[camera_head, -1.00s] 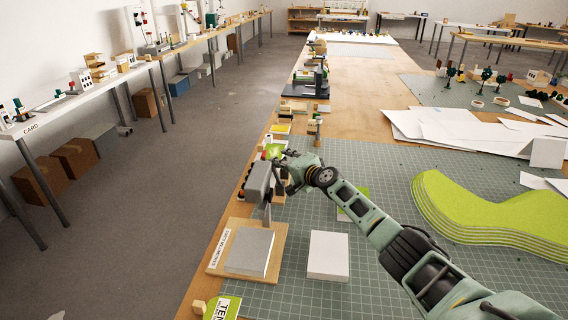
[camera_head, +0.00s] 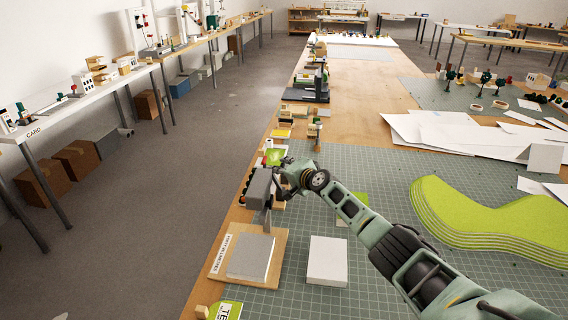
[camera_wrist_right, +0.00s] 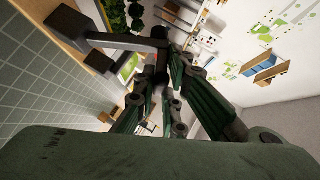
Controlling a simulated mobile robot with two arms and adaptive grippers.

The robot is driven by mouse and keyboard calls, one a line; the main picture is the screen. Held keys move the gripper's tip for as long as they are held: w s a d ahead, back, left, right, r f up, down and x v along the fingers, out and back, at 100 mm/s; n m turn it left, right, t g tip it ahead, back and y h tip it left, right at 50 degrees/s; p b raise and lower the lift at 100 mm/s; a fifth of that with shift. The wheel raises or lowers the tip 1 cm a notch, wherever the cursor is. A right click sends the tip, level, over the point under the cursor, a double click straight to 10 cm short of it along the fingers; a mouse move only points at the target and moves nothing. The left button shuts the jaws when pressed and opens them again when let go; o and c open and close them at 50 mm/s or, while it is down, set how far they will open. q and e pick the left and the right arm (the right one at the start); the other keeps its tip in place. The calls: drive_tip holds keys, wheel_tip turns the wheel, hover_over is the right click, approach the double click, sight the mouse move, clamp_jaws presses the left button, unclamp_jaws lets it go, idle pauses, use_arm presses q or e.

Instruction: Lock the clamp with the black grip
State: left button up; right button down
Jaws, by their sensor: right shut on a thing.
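My right gripper (camera_head: 286,178) is shut on a dark bar (camera_wrist_right: 130,41), seen between its fingertips in the right wrist view. In the head view a grey boxy part (camera_head: 259,187) sits just left of the fingers, with a narrow flat piece (camera_head: 264,217) below it, near the far edge of a wooden board. These seem to belong to the clamp. The fingers hide where they join, and I cannot tell whether the bar is its black grip or whether the clamp is locked. My left gripper is not in view.
A grey block (camera_head: 250,257) lies on the labelled wooden board (camera_head: 219,257). A white block (camera_head: 327,261) lies beside it on the green cutting mat (camera_head: 390,172). Stacked lime-green sheets (camera_head: 470,210) lie at the right. Small items line the table's left edge beyond the gripper.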

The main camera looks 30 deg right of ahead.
drive_tip(key=shift+w+a+n+g+h+p, duration=0.4)
drive_tip(key=shift+w+a+g+p, duration=0.1)
drive_tip(key=shift+a+p, duration=0.3)
drive_tip(key=shift+w+f, duration=0.1)
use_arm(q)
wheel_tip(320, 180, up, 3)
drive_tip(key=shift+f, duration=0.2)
use_arm(e)
drive_tip(key=shift+a+r, duration=0.2)
drive_tip(key=c, duration=1.8)
unclamp_jaws()
drive_tip(key=shift+w+a+f, duration=0.15)
drive_tip(key=shift+w, duration=0.1)
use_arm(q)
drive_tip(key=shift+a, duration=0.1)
use_arm(e)
drive_tip(key=shift+s, duration=0.1)
